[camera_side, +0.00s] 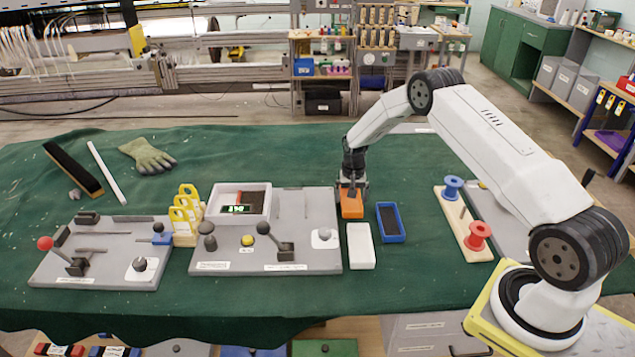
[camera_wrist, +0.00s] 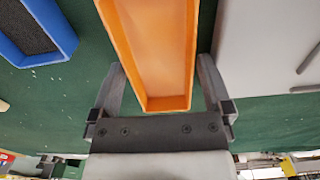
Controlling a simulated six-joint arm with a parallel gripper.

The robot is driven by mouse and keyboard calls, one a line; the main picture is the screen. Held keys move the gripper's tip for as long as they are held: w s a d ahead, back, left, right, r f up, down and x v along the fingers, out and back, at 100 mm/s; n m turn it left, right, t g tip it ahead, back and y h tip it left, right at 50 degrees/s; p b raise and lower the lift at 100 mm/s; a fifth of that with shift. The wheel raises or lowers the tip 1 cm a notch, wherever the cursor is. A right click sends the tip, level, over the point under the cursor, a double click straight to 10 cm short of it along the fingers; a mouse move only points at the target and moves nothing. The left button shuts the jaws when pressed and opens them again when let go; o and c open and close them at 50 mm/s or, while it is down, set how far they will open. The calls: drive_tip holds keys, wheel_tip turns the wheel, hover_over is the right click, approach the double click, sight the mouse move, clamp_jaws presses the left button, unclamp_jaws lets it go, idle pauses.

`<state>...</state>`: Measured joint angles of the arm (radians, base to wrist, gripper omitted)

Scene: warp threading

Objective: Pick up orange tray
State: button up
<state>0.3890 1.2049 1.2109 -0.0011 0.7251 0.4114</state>
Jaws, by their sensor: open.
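The orange tray (camera_side: 351,205) lies on the green cloth, between the grey fixture board and the blue tray. In the wrist view the orange tray (camera_wrist: 152,50) appears as an empty, long, shallow box. My gripper (camera_side: 353,184) is low over the far end of the orange tray in the side view. In the wrist view my gripper (camera_wrist: 163,90) is open, with one finger on each side of the tray. A narrow gap shows between the tray and each finger. Whether the fingertips reach down to the cloth cannot be told.
The blue tray (camera_side: 391,223) with a dark inside lies just right of the orange one. A white block (camera_side: 360,246) lies in front. The grey fixture board (camera_side: 290,262) is close on the left. A wooden rack with red and blue spools (camera_side: 463,221) stands further right.

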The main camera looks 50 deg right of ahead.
drive_tip(key=shift+f, duration=0.1)
idle(0.4)
drive_tip(key=c, duration=1)
drive_tip(key=shift+r, duration=0.95)
drive_tip(key=s+a+r, duration=0.1)
drive_tip(key=s+r, duration=0.2)
drive_tip(key=s, duration=0.1)
drive_tip(key=s+a+r, duration=0.2)
drive_tip(key=s+r, duration=0.2)
drive_tip(key=s, duration=0.1)
drive_tip(key=s+a+r, duration=0.1)
drive_tip(key=s+r, duration=0.3)
drive_tip(key=shift+s+a, duration=0.15)
drive_tip(key=shift+a, duration=0.1)
